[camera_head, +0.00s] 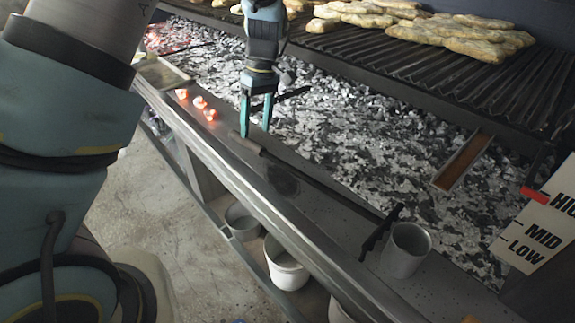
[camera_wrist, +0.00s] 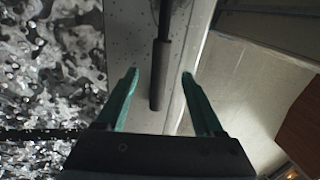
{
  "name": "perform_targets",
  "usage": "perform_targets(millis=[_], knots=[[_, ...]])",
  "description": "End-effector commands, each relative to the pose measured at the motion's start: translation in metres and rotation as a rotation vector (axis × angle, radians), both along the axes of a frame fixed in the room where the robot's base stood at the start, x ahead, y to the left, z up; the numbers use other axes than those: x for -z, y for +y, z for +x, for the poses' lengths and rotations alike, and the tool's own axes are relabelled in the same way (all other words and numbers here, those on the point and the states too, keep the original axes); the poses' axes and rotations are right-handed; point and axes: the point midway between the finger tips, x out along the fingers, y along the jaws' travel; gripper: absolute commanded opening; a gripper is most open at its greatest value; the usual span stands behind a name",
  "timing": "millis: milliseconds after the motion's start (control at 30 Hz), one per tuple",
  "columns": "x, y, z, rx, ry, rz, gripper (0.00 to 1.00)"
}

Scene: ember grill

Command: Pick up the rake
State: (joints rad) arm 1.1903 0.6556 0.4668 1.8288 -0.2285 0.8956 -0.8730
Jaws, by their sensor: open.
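The rake lies along the front ledge of the grill, its thick dark handle grip (camera_head: 247,144) towards my gripper. Its thin shaft runs along the ledge to a dark toothed head (camera_head: 381,232) beside a grey cup. My gripper (camera_head: 256,126) is open and points down over the grip end. In the wrist view the grip (camera_wrist: 158,80) shows between the two spread teal fingers (camera_wrist: 160,76), with a gap on each side. The fingers do not appear to touch it.
A grey cup (camera_head: 405,250) stands on the ledge (camera_head: 330,215) near the rake head. Glowing embers (camera_head: 199,102) lie on the ledge to the left. Ash and coals (camera_head: 330,125) fill the bed behind. A grate (camera_head: 400,65) with bread is above; buckets (camera_head: 286,265) stand below.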

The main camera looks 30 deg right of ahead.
Motion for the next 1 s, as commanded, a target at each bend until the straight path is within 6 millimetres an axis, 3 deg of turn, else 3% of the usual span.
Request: perform_targets(millis=[333,633,1000], knots=[[0.043,0.009,-0.006,-0.001,0.003,0.003,0.69],[0.048,0.009,-0.006,0.0,0.0,0.001,0.68],[0.048,0.009,-0.006,0.0,0.001,0.001,0.27]])
